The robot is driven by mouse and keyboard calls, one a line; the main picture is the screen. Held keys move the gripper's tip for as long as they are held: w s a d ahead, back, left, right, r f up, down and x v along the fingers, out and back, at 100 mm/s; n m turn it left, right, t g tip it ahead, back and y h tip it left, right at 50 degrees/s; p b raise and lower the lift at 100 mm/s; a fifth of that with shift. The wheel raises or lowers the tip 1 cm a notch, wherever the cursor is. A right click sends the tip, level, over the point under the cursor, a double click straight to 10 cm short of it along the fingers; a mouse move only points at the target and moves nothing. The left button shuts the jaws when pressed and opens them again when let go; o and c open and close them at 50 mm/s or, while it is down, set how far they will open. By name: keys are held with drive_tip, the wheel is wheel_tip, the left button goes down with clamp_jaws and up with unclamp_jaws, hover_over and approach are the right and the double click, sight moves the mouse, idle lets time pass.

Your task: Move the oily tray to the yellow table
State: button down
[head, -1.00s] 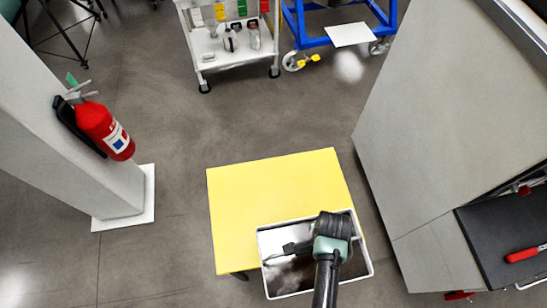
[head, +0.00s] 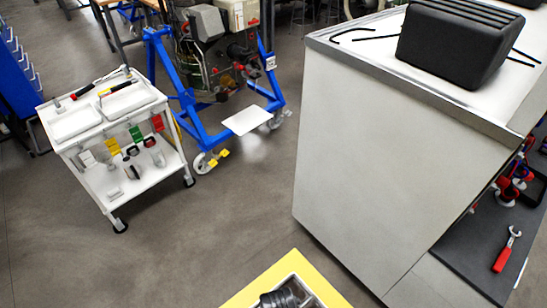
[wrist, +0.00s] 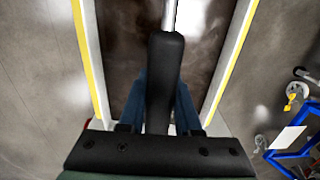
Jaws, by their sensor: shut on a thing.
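The yellow table (head: 326,288) is cut off by the bottom edge of the head view. The tray with a white rim (head: 291,256) shows over it, partly hidden by my arm. In the wrist view the tray (wrist: 93,45) has a dark, glossy, smeared inside, and narrow yellow strips of the table (wrist: 238,50) show along both its sides. My gripper (wrist: 163,75) is above the tray, its blue fingers shut on a black handle (wrist: 163,60) with a metal shaft beyond. I cannot tell whether the handle belongs to the tray, or whether the tray rests on the table.
A large grey cabinet (head: 370,170) stands at right with a black box (head: 455,45) on top. A white cart (head: 115,150) and a blue wheeled stand (head: 190,105) are at upper left. The grey floor (head: 130,265) between is clear.

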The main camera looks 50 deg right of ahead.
drive_tip(key=shift+w+f+b, duration=0.1)
drive_tip(key=shift+f+b, duration=3)
drive_tip(key=shift+f, duration=0.55)
drive_tip(key=shift+f, duration=0.35)
drive_tip(key=c, duration=0.5)
unclamp_jaws()
drive_tip(key=shift+o, duration=0.2)
drive_tip(key=shift+o, duration=0.5)
wheel_tip(320, 180, up, 7)
drive_tip(key=p, duration=0.7)
